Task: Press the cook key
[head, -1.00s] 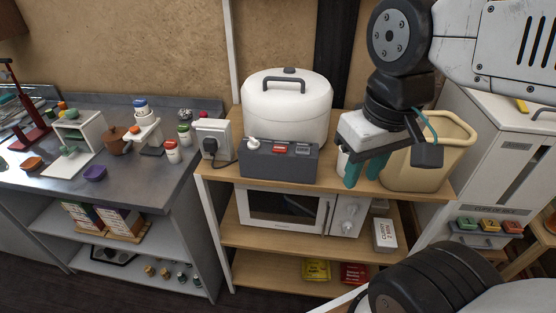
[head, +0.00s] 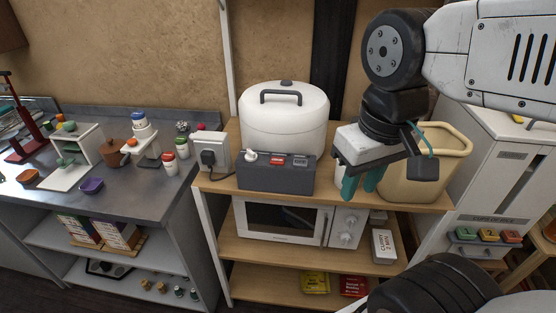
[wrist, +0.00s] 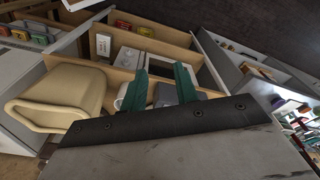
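A white rounded cooker (head: 285,120) with a dark carry handle stands on the shelf top. In front of it is a dark grey control box (head: 275,181) with a white knob (head: 250,155), a red key (head: 277,161) and a grey key (head: 301,162). The key labels are too small to read, so I cannot tell which is the cook key. My gripper (head: 360,184) hangs right of the box, apart from it, with teal fingers pointing down. In the wrist view my gripper (wrist: 161,88) has its fingers spread with nothing between them. A white mug-like thing is partly hidden behind the fingers.
A beige bin (head: 425,170) stands close right of my gripper. A white socket block (head: 212,152) with a plug is left of the box. A microwave (head: 285,220) sits on the shelf below. A metal counter (head: 130,192) with small items lies left.

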